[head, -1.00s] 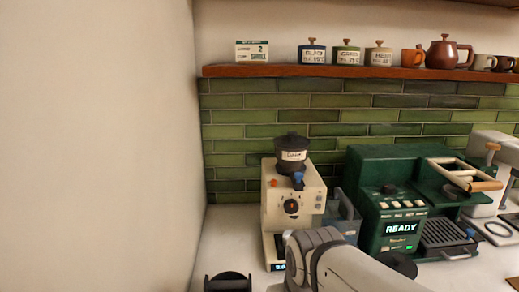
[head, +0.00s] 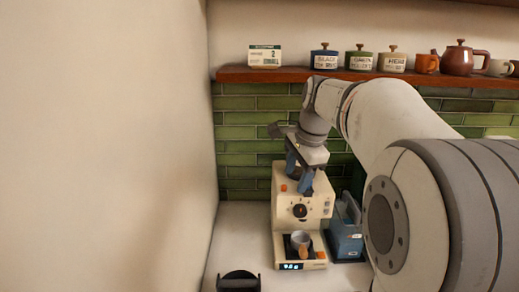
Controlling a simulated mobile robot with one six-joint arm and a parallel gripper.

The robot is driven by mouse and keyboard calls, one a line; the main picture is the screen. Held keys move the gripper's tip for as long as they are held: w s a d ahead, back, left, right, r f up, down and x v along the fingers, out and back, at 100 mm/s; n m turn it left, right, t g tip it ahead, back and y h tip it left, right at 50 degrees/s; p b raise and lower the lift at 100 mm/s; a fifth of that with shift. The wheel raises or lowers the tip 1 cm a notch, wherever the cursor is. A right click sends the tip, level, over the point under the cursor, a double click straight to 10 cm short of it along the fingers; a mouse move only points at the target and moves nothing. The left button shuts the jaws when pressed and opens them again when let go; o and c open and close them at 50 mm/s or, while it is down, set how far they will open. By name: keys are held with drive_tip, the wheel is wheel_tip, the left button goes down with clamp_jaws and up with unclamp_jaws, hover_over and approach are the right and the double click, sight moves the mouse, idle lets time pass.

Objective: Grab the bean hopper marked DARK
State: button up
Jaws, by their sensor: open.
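The cream grinder (head: 301,206) stands on the counter near the left wall. My gripper (head: 299,172) is at its top, with its two blue fingers apart. A black-lidded hopper with a pale label sat on this grinder in the earlier head view, its writing too small to read surely. Now my gripper and wrist cover that spot. I cannot tell whether the fingers are around the hopper or in front of it.
The shelf (head: 290,75) above holds a sign card (head: 264,57), labelled canisters (head: 325,62) and a brown teapot (head: 460,60). My arm hides the right side.

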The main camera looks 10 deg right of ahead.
drive_tip(key=w+d+r+m+y+p, duration=0.1)
drive_tip(key=w+d+r+m+p, duration=0.1)
drive_tip(key=w+d+r+m, duration=0.4)
drive_tip(key=w+d+r+m+p, duration=0.2)
drive_tip(key=w+d+r+m, duration=0.15)
drive_tip(key=w+m, duration=0.45)
drive_tip(key=shift+n, duration=0.4)
drive_tip(key=x, duration=0.2)
drive_tip(key=p+x, duration=0.1)
drive_tip(key=x, duration=0.4)
drive_tip(key=shift+w, duration=0.45)
drive_tip(key=shift+t, duration=0.3)
drive_tip(key=shift+c, duration=0.3)
clamp_jaws()
drive_tip(key=shift+r, duration=0.15)
